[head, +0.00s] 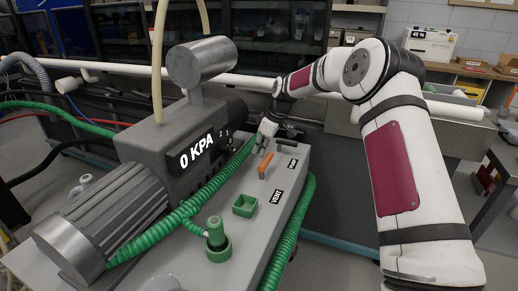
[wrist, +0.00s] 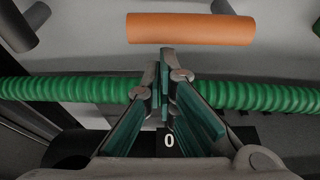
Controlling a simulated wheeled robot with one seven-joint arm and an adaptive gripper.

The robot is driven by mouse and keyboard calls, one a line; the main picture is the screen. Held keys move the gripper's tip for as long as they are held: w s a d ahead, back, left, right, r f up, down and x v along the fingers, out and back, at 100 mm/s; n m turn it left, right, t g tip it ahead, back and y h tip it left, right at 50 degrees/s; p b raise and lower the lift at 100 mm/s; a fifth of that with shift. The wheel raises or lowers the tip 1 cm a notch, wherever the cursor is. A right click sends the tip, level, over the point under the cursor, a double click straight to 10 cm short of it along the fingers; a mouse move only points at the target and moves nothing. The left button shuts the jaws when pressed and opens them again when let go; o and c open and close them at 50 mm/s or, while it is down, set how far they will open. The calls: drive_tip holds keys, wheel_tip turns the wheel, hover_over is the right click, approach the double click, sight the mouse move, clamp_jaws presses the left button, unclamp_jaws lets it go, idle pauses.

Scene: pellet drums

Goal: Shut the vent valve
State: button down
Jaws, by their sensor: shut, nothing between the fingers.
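The vent valve's orange lever (head: 265,165) stands on top of the grey pump housing, near the black "VENT" label (head: 277,197). In the wrist view the orange lever (wrist: 190,28) lies crosswise just beyond my fingertips, with a gap that is hard to judge. My gripper (head: 261,146) is above the housing, right behind the lever in the head view. In the wrist view my gripper (wrist: 165,65) has its fingers together and empty. The lever's pivot is not clear in either view.
A green ribbed hose (wrist: 270,97) runs beneath my gripper. The dark display (head: 197,150) reads "0 KPA". A green square socket (head: 244,206) and a green plug (head: 216,232) in a round collar stand on the housing's front. A grey motor (head: 105,220) is at left.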

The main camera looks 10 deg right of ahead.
sight(271, 154)
drive_tip(key=shift+s+d+m, duration=0.15)
drive_tip(key=shift+d+m, duration=0.35)
drive_tip(key=shift+m, duration=0.3)
drive_tip(key=shift+s+d+m+t+h, duration=0.25)
drive_tip(key=shift+d+m, duration=0.1)
drive_tip(key=shift+m, duration=0.35)
drive_tip(key=shift+s+d+m+t+h, duration=0.1)
drive_tip(key=shift+d+m+t+h, duration=0.2)
drive_tip(key=shift+m, duration=0.4)
drive_tip(key=m, duration=0.1)
drive_tip(key=s+d+m+h, duration=0.1)
drive_tip(key=shift+d+m, duration=0.15)
drive_tip(key=shift+m, duration=0.25)
drive_tip(key=m, duration=0.1)
drive_tip(key=s+d+m+h, duration=0.1)
drive_tip(key=shift+s+m+t, duration=0.1)
drive_tip(key=shift+m+t, duration=0.15)
drive_tip(key=shift+m, duration=0.05)
drive_tip(key=s+m, duration=0.1)
drive_tip(key=s+m+h, duration=0.1)
drive_tip(key=m, duration=0.1)
drive_tip(key=shift+d+m, duration=0.3)
drive_tip(key=shift+d, duration=0.05)
drive_tip(key=s+m, duration=0.1)
drive_tip(key=s+m+h, duration=0.1)
drive_tip(key=m, duration=0.1)
drive_tip(key=shift+d+m+p, duration=0.1)
drive_tip(key=shift+m+p, duration=0.2)
drive_tip(key=shift+p, duration=0.1)
drive_tip(key=shift+s, duration=0.45)
